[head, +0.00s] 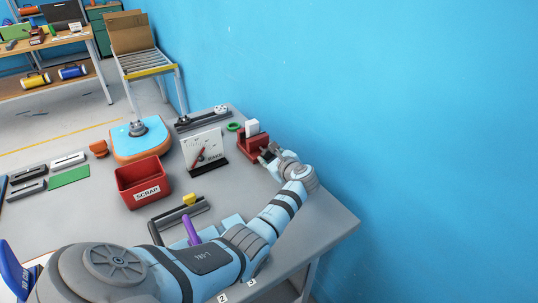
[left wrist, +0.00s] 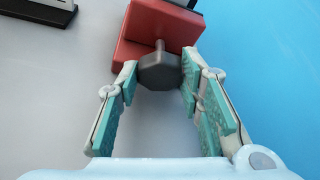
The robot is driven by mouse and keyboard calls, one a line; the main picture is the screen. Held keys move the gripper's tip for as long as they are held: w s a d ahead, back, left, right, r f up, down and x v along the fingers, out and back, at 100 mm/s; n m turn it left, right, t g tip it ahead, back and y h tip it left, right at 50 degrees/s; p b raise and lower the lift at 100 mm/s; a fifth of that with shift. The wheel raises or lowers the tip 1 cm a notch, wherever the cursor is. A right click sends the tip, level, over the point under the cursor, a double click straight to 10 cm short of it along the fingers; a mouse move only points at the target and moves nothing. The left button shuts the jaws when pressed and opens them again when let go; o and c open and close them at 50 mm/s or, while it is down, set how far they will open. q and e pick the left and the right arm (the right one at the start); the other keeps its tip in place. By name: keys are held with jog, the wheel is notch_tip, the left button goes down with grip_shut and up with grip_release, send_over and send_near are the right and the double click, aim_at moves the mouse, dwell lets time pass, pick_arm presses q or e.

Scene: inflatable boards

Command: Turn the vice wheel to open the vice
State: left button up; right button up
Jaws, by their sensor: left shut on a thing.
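The red vice (head: 252,145) stands on the grey table (head: 235,195) near the blue wall, with a white block (head: 252,127) upright between its jaws. In the left wrist view the red vice body (left wrist: 150,28) is at the top. Its dark grey faceted wheel (left wrist: 159,72) sticks out on a short shaft towards my camera. My left gripper (head: 270,154) is at the near right side of the vice. Its teal-padded fingers are shut on the wheel, one on each side. My right gripper is not in view.
A red SCRAP bin (head: 144,182) stands left of the vice. A white board (head: 205,150) on a dark base is just left of the vice, with a green ring (head: 233,127) behind. The blue wall (head: 400,110) is close on the right.

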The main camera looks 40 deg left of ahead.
pick_arm(q)
jog(key=o, duration=0.9)
jog(key=shift+c, duration=0.2)
jog(key=shift+d, duration=0.1)
jog(key=v, duration=1.2)
